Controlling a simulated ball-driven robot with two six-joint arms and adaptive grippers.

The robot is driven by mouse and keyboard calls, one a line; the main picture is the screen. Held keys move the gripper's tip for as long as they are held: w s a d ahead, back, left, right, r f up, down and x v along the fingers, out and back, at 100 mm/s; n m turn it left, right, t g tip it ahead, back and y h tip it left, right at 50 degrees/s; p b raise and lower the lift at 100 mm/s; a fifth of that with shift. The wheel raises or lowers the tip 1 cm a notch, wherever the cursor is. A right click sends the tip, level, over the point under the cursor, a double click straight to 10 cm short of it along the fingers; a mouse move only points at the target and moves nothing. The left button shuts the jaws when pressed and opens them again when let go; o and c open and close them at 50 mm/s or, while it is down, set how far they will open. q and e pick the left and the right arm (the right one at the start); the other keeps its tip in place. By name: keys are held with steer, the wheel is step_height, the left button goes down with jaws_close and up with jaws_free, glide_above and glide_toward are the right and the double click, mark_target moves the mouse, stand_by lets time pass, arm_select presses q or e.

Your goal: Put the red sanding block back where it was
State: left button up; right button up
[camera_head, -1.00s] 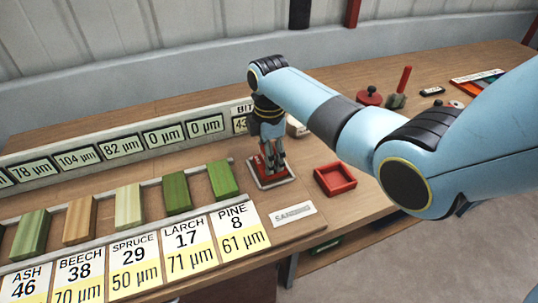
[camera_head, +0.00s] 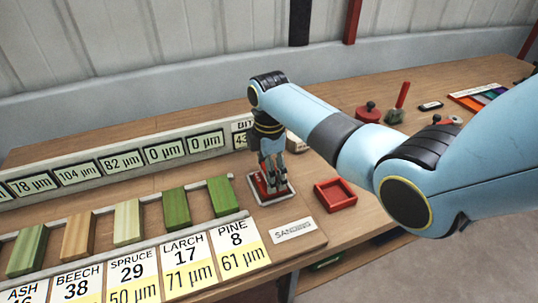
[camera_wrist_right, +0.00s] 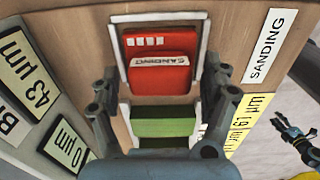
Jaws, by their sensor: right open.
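The red sanding block (camera_head: 262,188) sits on a small white-rimmed holder (camera_head: 286,195) at the right end of the row of wood samples. In the right wrist view the block (camera_wrist_right: 159,73) lies within the holder's white rim (camera_wrist_right: 114,48), its SANDING lettering showing. My right gripper (camera_head: 272,186) points down right over the block. In the wrist view its two fingers (camera_wrist_right: 160,92) stand wide apart, one on each side of the block, with gaps showing. What seems to be my left gripper (camera_wrist_right: 296,140) shows at the wrist view's right edge, too small to judge.
Green and tan wood samples (camera_head: 176,208) and number cards (camera_head: 237,244) line the left. A display rail (camera_head: 105,167) runs behind. Red-handled tools (camera_head: 398,103) stand farther back right.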

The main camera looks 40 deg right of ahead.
step_height(320, 180, up, 11)
steer(key=shift+r, duration=0.2)
stand_by(0.5)
